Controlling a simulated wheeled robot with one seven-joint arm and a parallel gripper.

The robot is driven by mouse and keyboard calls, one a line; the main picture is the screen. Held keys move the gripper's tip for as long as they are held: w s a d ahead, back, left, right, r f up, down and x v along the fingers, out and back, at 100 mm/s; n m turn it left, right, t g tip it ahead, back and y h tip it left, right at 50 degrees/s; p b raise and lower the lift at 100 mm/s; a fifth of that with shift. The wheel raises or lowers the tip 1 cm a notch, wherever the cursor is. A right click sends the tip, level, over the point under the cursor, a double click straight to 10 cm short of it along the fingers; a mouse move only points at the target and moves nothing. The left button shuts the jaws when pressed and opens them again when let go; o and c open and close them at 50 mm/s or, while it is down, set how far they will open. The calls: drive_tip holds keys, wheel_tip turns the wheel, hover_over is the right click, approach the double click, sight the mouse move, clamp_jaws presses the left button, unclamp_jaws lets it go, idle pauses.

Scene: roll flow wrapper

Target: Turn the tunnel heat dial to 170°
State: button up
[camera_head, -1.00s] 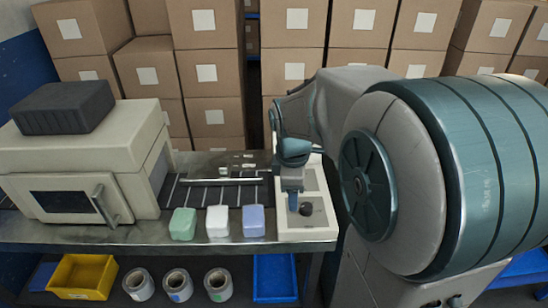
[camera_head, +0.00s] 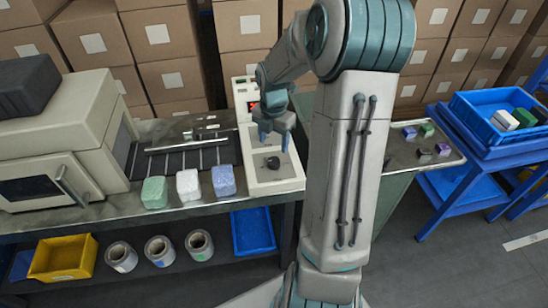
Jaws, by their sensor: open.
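The control panel (camera_head: 283,185) is a pale box at the right end of the machine. A black round dial (camera_head: 272,163) sits on its top face. Its scale and pointer are too small to read, and I cannot tell that it is the tunnel heat dial. My gripper (camera_head: 274,138) is open, pointing down above the panel, just behind the dial in the picture and apart from it. A small red display (camera_head: 253,105) shows on the upright part behind, partly hidden by my gripper; its digits are unreadable.
Green (camera_head: 154,192), white (camera_head: 188,185) and lavender (camera_head: 223,181) blocks stand on the bench left of the panel. The beige tunnel housing (camera_head: 60,140) is farther left. A side table (camera_head: 430,150) holds small items, and a blue tray (camera_head: 500,115) is at right.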

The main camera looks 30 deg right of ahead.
sight(274, 161)
wheel_tip(274, 161, down, 8)
drive_tip(key=shift+f, duration=0.15)
idle(0.3)
drive_tip(key=c, duration=1)
